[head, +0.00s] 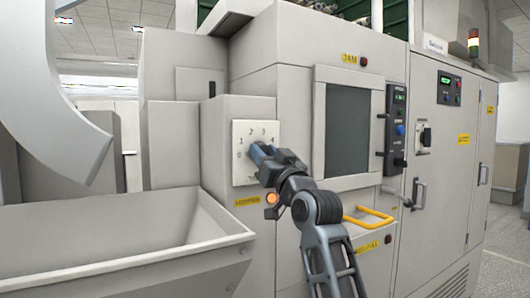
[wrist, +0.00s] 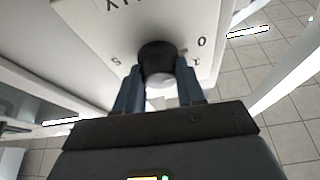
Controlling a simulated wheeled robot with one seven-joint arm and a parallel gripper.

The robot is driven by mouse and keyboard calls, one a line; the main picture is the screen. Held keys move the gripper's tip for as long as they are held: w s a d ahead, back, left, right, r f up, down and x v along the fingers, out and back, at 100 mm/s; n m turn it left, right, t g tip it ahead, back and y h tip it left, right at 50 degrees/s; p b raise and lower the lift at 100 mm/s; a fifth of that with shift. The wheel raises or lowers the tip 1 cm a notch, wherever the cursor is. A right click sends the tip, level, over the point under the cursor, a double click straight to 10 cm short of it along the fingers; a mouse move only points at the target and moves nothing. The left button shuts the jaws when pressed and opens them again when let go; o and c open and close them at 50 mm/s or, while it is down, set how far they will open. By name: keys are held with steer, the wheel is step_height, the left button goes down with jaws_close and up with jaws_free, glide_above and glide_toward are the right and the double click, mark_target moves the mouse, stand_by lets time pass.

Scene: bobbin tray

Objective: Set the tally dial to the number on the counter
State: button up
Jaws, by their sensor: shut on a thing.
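The tally dial is a pale square plate (head: 240,177) on the machine's left front, with digits around a knob. The digits 0 to 4 show around its edge in the head view. The wrist view shows the plate (wrist: 180,22) upside down, with a dark round knob (wrist: 157,58). My gripper (head: 259,153) is shut on the knob, with one blue finger on each side in the wrist view (wrist: 158,82). The knob's pointer is hidden or too small to read. A small green-lit display (head: 399,97), possibly the counter, is right of the window; its number is unreadable.
A grey open trough (head: 120,235) stands at the lower left, below the dial. A yellow handle (head: 368,217) sticks out right of my arm. The dark window (head: 347,128) and a tall cabinet (head: 450,150) lie further right.

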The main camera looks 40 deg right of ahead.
steer(key=m+g, duration=0.3)
steer(key=m, duration=0.6)
steer(key=m+g+h, duration=0.1)
steer(key=m+g, duration=0.2)
steer(key=m, duration=0.6)
steer(key=m+g, duration=0.2)
steer(key=m, duration=0.7)
steer(key=shift+r+m+g+p, duration=0.25)
steer(key=shift+m+g+p, duration=0.05)
steer(key=shift+g, duration=0.1)
steer(key=shift+m+y+p, duration=0.4)
steer(key=shift+m+p, duration=0.15)
steer(key=shift+m, duration=0.65)
steer(key=shift+f+m+y+p, duration=0.1)
steer(key=shift+m+y+p, duration=0.45)
steer(key=shift+m+y, duration=0.35)
steer(key=shift+m, duration=0.3)
